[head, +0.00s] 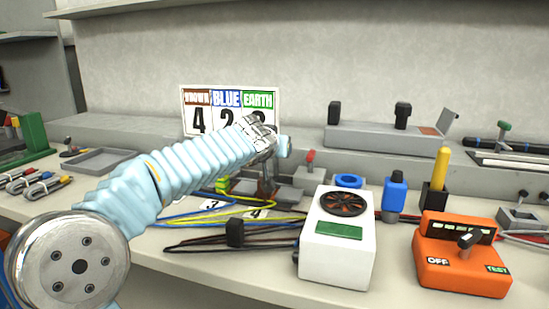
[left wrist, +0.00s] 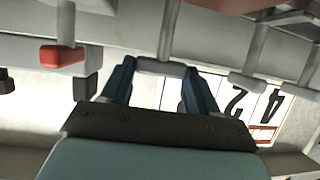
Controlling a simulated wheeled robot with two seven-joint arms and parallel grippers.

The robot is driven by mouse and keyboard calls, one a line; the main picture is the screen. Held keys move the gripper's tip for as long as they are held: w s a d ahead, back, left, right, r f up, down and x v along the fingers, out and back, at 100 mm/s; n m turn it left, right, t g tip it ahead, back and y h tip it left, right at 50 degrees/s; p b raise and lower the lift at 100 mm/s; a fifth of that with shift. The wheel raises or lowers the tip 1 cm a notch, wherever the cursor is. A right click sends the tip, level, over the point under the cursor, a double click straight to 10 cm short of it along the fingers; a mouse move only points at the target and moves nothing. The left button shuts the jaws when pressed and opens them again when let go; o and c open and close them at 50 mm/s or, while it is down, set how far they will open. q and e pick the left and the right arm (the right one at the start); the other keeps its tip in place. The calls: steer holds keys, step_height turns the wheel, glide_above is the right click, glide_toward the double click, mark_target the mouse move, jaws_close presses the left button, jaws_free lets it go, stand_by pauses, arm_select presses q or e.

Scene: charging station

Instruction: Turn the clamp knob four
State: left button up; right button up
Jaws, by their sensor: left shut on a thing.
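My left gripper (head: 272,140) is over the clamp row at the back of the bench in the head view, its fingertips hidden by my arm. In the left wrist view, the two dark fingers of this gripper (left wrist: 161,69) stand on either side of a short grey clamp knob (left wrist: 158,66) on a metal post, shut on it. A red clamp knob (head: 310,156) stands just right of the gripper; it also shows in the left wrist view (left wrist: 62,56). More grey posts stand on the other side. A sign (head: 190,122) behind reads brown, blue and earth, with a 4 and a 2 visible. My right gripper is out of view.
A white box with a fan (head: 338,262) and an orange tester (head: 462,277) stand in front and right. Wires (head: 205,243) lie on the bench before the clamps. A blue ring (head: 348,181), a blue bottle (head: 394,196) and a grey tray (head: 100,160) stand nearby.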

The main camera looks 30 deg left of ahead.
arm_select(q)
steer(key=y+b, duration=0.1)
steer(key=b, duration=0.1)
steer(key=n+b, duration=0.1)
steer(key=shift+w+d+f+n+g+y+b, duration=0.1)
steer(key=shift+d+f+n+g+y+b, duration=0.2)
steer(key=shift+f+y+b, duration=0.1)
steer(key=shift+r+n+y, duration=0.1)
steer(key=shift+n+y, duration=0.2)
steer(key=n+g+y, duration=0.1)
steer(key=n+g+y+b, duration=0.1)
steer(key=shift+r+n+y, duration=0.3)
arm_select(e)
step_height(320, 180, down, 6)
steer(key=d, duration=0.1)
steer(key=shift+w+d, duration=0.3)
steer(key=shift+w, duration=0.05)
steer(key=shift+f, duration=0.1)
arm_select(q)
steer(key=o, duration=1.1)
steer(key=shift+g, duration=0.3)
steer(key=shift+c, duration=0.2)
steer(key=v, duration=1.2)
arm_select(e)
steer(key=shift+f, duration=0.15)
